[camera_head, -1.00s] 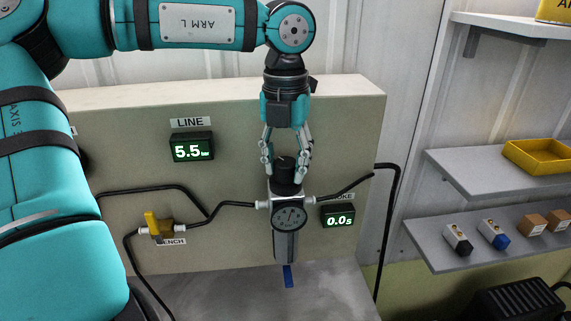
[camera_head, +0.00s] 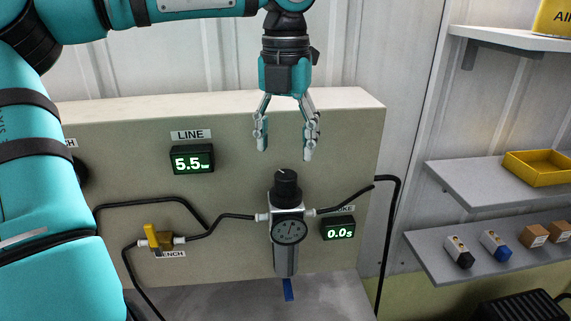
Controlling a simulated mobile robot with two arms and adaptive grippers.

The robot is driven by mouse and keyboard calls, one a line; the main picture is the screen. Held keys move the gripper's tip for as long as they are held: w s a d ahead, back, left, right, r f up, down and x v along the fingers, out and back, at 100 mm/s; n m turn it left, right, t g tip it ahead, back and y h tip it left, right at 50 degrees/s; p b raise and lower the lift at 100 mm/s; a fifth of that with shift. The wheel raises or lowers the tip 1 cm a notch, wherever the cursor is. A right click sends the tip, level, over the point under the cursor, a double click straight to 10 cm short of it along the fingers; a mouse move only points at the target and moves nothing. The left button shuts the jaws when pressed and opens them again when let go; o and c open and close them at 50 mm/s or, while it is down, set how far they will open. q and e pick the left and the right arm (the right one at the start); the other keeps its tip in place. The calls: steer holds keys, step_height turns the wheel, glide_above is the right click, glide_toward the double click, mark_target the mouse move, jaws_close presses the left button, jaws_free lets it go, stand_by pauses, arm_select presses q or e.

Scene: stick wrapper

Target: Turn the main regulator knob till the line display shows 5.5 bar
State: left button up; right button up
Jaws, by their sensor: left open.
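The main regulator (camera_head: 286,225) stands upright against the beige panel, with a round gauge on its front. Its black knob (camera_head: 287,187) is on top and fully in sight. The line display (camera_head: 192,160) on the panel reads 5.5 in green digits. My left gripper (camera_head: 286,150) points down just above the knob, its fingers spread and empty, apart from the knob. My right gripper is not in the head view.
A second display (camera_head: 338,228) right of the regulator reads 0.0. A yellow valve (camera_head: 157,237) sits on the black hose at left. Shelves at right hold a yellow tray (camera_head: 538,168) and several small items.

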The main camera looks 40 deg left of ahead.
mark_target(286, 175)
arm_select(q)
step_height(286, 175, up, 5)
steer(key=shift+r, duration=0.1)
stand_by(0.7)
